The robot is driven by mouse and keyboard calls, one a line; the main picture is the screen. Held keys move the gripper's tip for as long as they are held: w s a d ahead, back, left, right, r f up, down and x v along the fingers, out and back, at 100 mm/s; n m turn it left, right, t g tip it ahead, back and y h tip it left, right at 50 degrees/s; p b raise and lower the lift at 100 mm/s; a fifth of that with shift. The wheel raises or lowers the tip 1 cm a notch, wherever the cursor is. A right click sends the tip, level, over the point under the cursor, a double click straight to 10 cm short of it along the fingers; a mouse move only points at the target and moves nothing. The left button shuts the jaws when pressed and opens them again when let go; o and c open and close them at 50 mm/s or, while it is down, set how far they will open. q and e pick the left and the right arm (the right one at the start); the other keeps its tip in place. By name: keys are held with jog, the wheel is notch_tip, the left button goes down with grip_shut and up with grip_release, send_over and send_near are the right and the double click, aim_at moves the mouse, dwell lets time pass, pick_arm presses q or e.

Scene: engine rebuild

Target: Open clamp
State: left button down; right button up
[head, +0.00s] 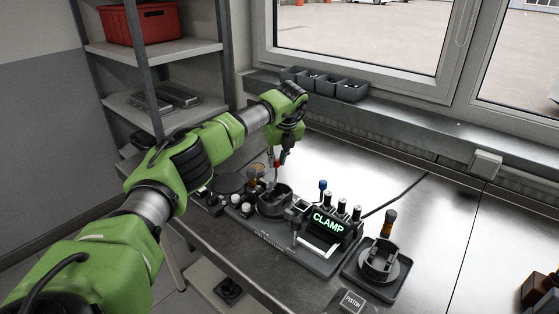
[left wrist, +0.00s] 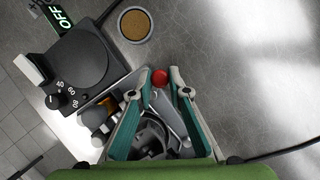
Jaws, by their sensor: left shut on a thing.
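My left gripper (head: 277,164) reaches down over the dark round clamp fixture (head: 273,204) on the bench. In the left wrist view its two teal fingers (left wrist: 160,96) close around a grey lever with a red ball knob (left wrist: 159,77). The knob shows at the fingertips, and the grip point itself is partly hidden. Behind the fingers lies the round grey fixture (left wrist: 153,135). A black unit with a lit CLAMP sign (head: 328,222) stands to the right of the fixture. My right gripper is not in view.
A piston stand (head: 381,262) with a PISTON label plate (head: 352,300) is at the right. A dial unit marked with numbers (left wrist: 78,67) and a brown-filled round cup (left wrist: 135,25) lie close to the gripper. Small bins (head: 325,83) line the sill. The back of the bench is clear.

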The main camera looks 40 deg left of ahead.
pick_arm(q)
jog(key=shift+a+n, duration=0.25)
jog(key=shift+n, duration=0.45)
jog(key=shift+s+y, duration=0.1)
jog(key=shift+y, duration=0.2)
jog(key=c, duration=1.9)
grip_release()
jog(key=v, duration=1.2)
jog(key=shift+w+a+r, duration=0.1)
jog(key=shift+w+r, duration=0.05)
jog(key=shift+w, duration=0.05)
